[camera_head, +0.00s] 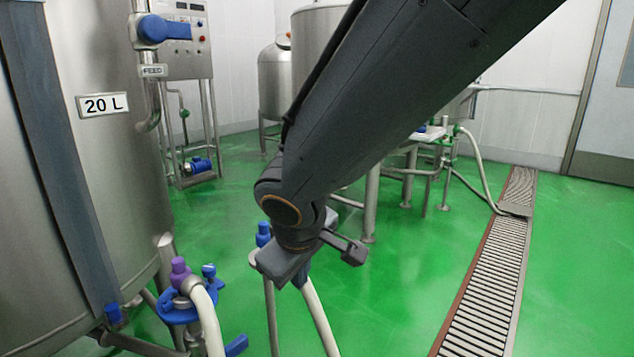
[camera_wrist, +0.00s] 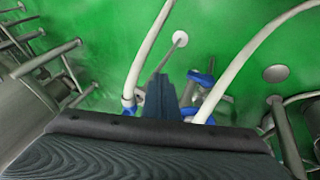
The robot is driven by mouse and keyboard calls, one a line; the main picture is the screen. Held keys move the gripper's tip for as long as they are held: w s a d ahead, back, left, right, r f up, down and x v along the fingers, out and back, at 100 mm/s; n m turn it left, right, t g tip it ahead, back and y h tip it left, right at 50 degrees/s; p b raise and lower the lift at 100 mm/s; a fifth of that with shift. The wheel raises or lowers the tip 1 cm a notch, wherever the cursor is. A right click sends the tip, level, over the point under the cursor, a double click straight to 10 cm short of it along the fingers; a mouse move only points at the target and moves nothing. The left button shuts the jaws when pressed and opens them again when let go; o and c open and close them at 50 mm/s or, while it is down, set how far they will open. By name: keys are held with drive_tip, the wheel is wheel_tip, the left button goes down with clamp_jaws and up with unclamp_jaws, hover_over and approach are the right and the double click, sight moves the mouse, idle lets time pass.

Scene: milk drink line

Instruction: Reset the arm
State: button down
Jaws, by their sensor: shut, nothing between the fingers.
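My arm reaches down from the upper right in the head view, dark grey and bent at the wrist. My gripper (camera_head: 303,279) hangs below the wrist, pointing down, partly hidden by the wrist housing. In the wrist view its dark fingers (camera_wrist: 160,88) are together with nothing held between them. Below them are white hoses and blue fittings (camera_wrist: 203,80). I cannot tell how far the fingers are from these.
A steel tank (camera_head: 100,190) marked 20 L stands close on the left. A purple-capped valve (camera_head: 179,270) and a white hose (camera_head: 210,318) are at its foot. More tanks stand behind my arm. Green floor (camera_head: 410,270) is open towards the drain grating (camera_head: 490,285).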

drive_tip(key=s+d+m+g, duration=0.6)
drive_tip(key=s+d+m, duration=0.1)
drive_tip(key=s+d, duration=0.75)
drive_tip(key=d+r+m+p, duration=0.3)
drive_tip(key=d+r+p, duration=0.6)
drive_tip(key=p, duration=1.1)
wheel_tip(320, 180, up, 2)
drive_tip(key=shift+r+h, duration=0.1)
drive_tip(key=shift+h, duration=0.2)
